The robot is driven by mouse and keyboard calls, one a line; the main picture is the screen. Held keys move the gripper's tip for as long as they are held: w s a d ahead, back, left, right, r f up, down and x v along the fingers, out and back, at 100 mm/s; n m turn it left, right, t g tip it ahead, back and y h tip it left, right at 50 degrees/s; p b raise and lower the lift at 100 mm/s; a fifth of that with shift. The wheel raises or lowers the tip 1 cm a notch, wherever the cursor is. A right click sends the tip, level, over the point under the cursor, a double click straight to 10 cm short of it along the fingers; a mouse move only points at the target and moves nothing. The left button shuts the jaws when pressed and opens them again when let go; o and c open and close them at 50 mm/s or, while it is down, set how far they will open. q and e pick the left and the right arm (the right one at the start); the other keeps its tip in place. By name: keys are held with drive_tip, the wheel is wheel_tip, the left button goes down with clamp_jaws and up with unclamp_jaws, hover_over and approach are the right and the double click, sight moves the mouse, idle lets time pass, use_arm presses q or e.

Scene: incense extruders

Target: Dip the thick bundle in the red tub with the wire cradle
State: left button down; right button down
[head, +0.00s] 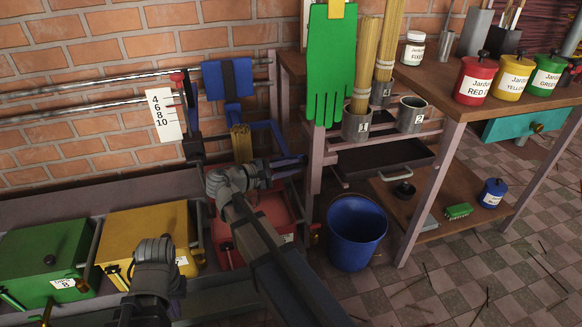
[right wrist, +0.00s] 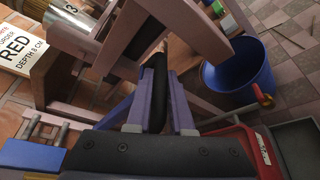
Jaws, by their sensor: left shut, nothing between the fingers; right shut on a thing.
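The thick bundle (head: 241,145) stands upright in the head view, beside a blue frame (head: 268,130) and behind the red tub (head: 273,207). My right arm hides part of the tub, and I cannot make out the wire cradle. My right gripper (head: 288,168) is above the tub's back edge. In the right wrist view its fingers (right wrist: 160,120) are shut on a black handle (right wrist: 154,82), and the red tub (right wrist: 232,145) shows at lower right. My left gripper (head: 155,252) is shut and empty in front of the yellow tub (head: 140,228); its fingertips are mostly hidden.
A depth scale (head: 164,115) stands by the wall rails. The green tub (head: 45,258) is at far left. A blue bucket (head: 356,232) stands right of the red tub, near the workbench (head: 455,95). A sign (right wrist: 22,45) reads red, depth 8 cm.

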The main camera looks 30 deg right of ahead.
idle(0.8)
wheel_tip(320, 180, down, 11)
drive_tip(key=b, duration=1.1)
drive_tip(key=shift+f, duration=0.2)
drive_tip(key=c, duration=0.8)
unclamp_jaws()
drive_tip(key=p+v, duration=0.1)
drive_tip(key=v, duration=0.6)
drive_tip(key=shift+a, duration=0.4)
drive_tip(key=shift+r, duration=0.15)
